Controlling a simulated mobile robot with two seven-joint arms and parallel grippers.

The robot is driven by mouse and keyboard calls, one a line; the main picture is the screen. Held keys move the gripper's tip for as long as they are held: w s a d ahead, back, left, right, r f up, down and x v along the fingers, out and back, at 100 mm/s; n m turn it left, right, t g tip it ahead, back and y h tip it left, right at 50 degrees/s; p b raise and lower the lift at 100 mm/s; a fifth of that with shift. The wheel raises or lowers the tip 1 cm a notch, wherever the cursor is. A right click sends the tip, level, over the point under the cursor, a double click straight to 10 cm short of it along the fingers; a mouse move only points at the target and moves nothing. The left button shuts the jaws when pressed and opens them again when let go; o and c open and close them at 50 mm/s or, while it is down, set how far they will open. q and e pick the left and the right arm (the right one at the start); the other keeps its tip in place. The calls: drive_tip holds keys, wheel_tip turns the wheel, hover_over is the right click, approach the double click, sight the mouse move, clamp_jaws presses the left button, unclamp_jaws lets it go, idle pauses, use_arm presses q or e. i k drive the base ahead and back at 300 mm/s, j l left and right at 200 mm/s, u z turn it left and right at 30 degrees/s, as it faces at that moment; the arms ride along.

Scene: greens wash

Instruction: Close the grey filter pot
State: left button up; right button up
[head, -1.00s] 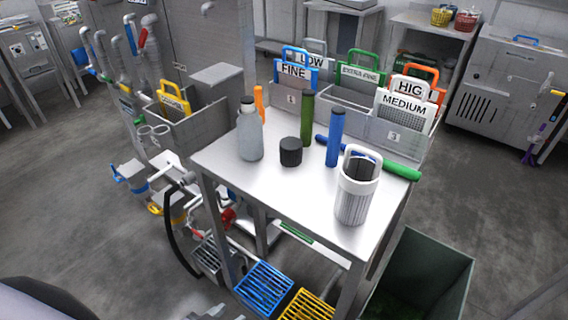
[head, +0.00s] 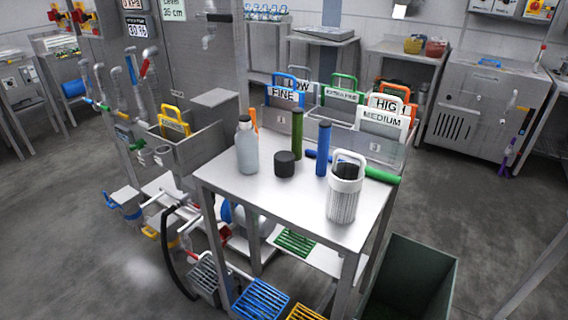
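A light grey ribbed pot (head: 342,203) with a raised white handle stands upright at the right front of the steel table (head: 270,200). It looks like the grey filter pot; its top is open and dark inside. A short black round piece (head: 284,164), like a lid or cap, sits apart from it, near the middle of the table. A grey bottle (head: 247,150) with a dark cap stands at the left. Neither of my grippers is in view.
Upright green (head: 297,134) and blue (head: 323,150) cylinders stand behind the pot. A green roll (head: 381,174) lies at the table's right edge. Bins with labelled cards line the back. A dark green open bin (head: 412,275) stands on the floor at right. The table's front is clear.

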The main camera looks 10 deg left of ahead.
sight(246, 143)
drive_tip(key=z, duration=1.7)
drive_tip(key=k+j, duration=0.2)
drive_tip(key=j, duration=0.2)
drive_tip(key=k+j, duration=0.25)
drive_tip(key=j, duration=0.15)
drive_tip(key=k+j, duration=0.2)
drive_tip(key=j, duration=0.2)
drive_tip(key=k+j, duration=0.2)
drive_tip(key=j, duration=0.15)
